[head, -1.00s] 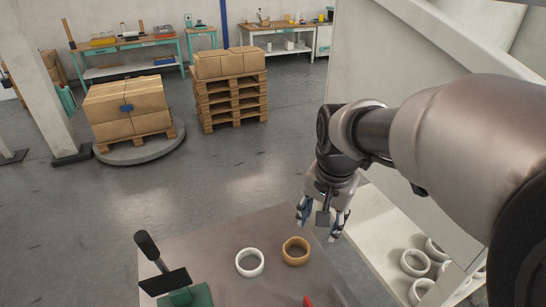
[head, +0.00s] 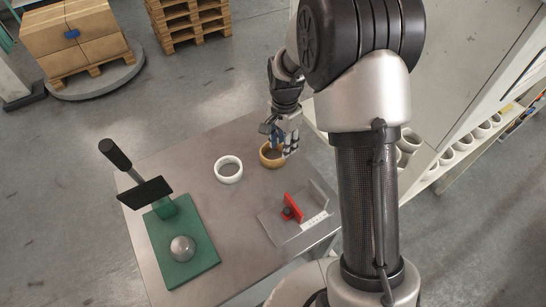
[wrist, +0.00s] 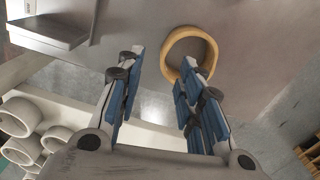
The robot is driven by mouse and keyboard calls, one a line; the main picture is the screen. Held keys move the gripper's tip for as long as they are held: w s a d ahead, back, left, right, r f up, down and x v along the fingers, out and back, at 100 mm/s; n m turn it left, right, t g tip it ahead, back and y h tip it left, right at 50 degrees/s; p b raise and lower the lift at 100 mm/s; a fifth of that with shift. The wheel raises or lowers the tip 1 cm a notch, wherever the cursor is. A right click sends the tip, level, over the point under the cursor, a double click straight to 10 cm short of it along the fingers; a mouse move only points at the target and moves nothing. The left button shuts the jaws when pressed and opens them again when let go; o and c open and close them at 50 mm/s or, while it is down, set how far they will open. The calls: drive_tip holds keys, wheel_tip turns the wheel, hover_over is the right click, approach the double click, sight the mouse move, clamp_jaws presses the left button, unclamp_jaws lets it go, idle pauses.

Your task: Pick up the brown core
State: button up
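The brown core (head: 265,161), a short open ring, stands on the grey table (head: 185,148) near its far right edge. My gripper (head: 279,140) is pointed down at it, with its fingers open and partly covering the ring. In the wrist view the brown core (wrist: 167,52) lies at the fingertips of my gripper (wrist: 162,63). The right finger overlaps the ring's near rim and the left finger is apart from it, outside. I cannot tell whether the right finger touches the rim or reaches inside. Nothing is held.
A white core (head: 228,178) stands left of the brown one. A green base (head: 190,262) with a dark-handled tool (head: 145,190) is at left. Shelved white cores (wrist: 22,118) lie beyond the table.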

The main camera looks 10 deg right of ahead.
wheel_tip(320, 180, down, 3)
drive_tip(key=shift+f+b, duration=0.15)
drive_tip(key=shift+b, duration=0.25)
drive_tip(key=f, duration=0.1)
drive_tip(key=f+b, duration=0.1)
drive_tip(key=f, duration=0.1)
drive_tip(key=w+f+b, duration=0.1)
drive_tip(key=f, duration=0.1)
drive_tip(key=shift+r, duration=0.1)
drive_tip(key=shift+c, duration=0.4)
drive_tip(key=shift+s, duration=0.1)
clamp_jaws()
